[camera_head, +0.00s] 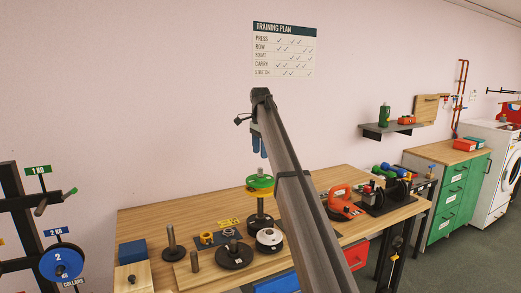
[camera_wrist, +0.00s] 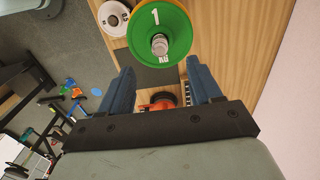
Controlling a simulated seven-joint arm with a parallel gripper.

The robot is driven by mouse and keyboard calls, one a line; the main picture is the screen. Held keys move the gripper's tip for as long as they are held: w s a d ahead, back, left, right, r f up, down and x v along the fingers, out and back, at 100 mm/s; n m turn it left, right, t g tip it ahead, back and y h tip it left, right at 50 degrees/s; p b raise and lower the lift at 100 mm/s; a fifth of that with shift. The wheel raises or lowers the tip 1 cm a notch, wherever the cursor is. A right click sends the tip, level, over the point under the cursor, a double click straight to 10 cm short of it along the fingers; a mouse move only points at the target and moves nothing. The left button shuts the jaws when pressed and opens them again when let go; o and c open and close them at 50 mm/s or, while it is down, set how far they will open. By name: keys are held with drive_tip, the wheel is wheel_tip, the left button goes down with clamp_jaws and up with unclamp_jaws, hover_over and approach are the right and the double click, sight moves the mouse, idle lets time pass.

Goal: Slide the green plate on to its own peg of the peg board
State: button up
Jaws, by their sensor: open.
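The green plate (camera_head: 260,183) lies flat at the top of a pile on an upright post on the wooden bench. In the wrist view the green plate (camera_wrist: 180,42) shows a "1" and a metal post end at its centre. My gripper (camera_head: 259,150) hangs above the plate, apart from it, with blue fingers pointing down. In the wrist view my gripper (camera_wrist: 163,82) is open with nothing between its fingers. The peg board (camera_head: 15,225) stands at the far left. Its green-labelled "1 KG" peg (camera_head: 52,200) is bare.
A blue plate (camera_head: 61,263) marked 2 hangs on the board below. On the bench, posts, a black plate (camera_head: 235,255), a white-and-black plate (camera_head: 269,238) and an orange kettlebell-like thing (camera_head: 343,203) surround the pile. A blue box (camera_head: 132,251) stands at the bench's left end.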

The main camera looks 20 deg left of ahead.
sight(260, 171)
drive_tip(key=shift+f, duration=4.85)
drive_tip(key=shift+c, duration=0.3)
clamp_jaws()
